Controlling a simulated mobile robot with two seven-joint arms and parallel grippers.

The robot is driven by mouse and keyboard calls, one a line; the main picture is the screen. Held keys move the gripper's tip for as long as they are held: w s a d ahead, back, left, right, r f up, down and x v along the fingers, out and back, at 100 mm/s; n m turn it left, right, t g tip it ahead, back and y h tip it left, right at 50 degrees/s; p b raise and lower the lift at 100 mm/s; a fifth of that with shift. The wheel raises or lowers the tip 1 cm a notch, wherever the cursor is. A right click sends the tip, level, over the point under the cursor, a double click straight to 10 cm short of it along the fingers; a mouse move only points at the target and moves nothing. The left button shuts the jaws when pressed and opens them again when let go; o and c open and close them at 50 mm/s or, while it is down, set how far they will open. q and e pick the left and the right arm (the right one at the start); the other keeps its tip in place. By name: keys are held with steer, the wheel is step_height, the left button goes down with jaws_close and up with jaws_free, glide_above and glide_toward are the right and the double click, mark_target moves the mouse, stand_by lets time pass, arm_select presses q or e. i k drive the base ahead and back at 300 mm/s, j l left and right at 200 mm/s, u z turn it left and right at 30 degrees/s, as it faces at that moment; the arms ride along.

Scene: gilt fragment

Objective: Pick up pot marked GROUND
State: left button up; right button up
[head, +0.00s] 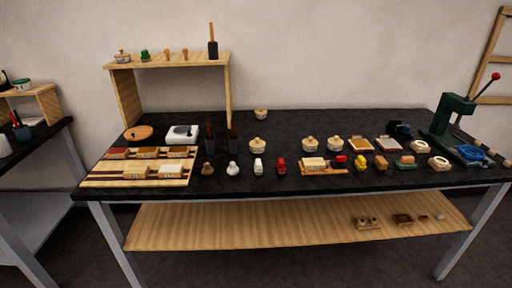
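Several small cream lidded pots stand on the black tabletop. One pot (257,146) is near the middle, one pot (261,114) is farther back, and two pots (309,145) (335,145) stand side by side to the right. Another lidded pot (122,57) sits on top of the wooden shelf. Any lettering on the pots is too small to read, so I cannot tell which is marked GROUND. Neither of my grippers is in view.
The black table (340,118) holds a wooden rack (225,90) at the back left, a pale tray (105,182) at the front left and a green press (452,118) at the right. Several small items line the front. The back middle is mostly clear.

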mark_target(257, 151)
steer(key=i+l+u, duration=0.15)
steer(key=l, duration=0.35)
steer(key=i+l+u, duration=0.1)
steer(key=l, duration=0.45)
steer(key=i+l+u, duration=0.15)
steer(key=l, duration=0.4)
steer(key=i+l+u, duration=0.15)
steer(key=l, duration=0.4)
steer(key=i+l+u, duration=0.1)
steer(key=l, duration=0.5)
steer(key=i, duration=0.05)
